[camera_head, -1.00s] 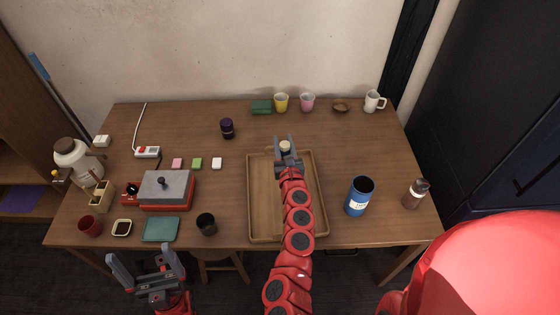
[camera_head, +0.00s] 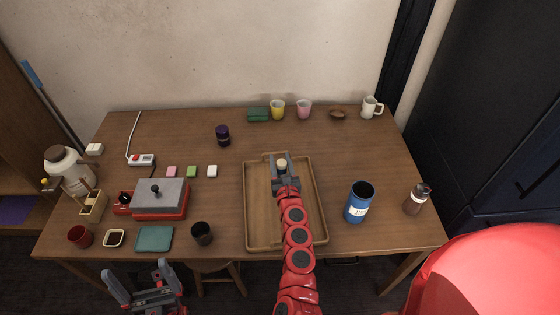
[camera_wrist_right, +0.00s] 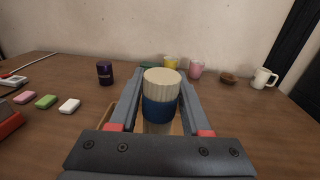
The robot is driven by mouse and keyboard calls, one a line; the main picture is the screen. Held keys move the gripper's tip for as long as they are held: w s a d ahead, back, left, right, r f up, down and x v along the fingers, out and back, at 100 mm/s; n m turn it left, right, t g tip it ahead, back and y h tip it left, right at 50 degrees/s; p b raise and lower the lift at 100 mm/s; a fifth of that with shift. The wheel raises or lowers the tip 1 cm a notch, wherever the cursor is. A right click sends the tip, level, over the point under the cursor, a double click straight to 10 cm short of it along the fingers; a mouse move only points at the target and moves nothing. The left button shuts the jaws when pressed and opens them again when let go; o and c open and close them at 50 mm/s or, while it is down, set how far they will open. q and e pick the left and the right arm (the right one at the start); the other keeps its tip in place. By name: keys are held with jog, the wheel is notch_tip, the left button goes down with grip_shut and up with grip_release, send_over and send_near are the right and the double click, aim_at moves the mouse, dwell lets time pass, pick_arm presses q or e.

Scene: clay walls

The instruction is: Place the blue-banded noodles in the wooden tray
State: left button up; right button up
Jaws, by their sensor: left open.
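The noodles, a pale upright bundle (camera_wrist_right: 162,82) with a wide blue band, stand between the fingers of my right gripper in the right wrist view. In the head view only their pale round top (camera_head: 281,163) shows. My right gripper (camera_head: 283,168) is shut on them over the far part of the wooden tray (camera_head: 260,238). Whether the noodles' lower end touches the tray floor is hidden. My left gripper (camera_head: 138,274) is open and empty, off the table's front edge at the lower left.
Cups and a bowl (camera_head: 338,114) line the back. The tray floor beside my arm is bare.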

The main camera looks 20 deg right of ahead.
jog(key=shift+o, duration=1.2)
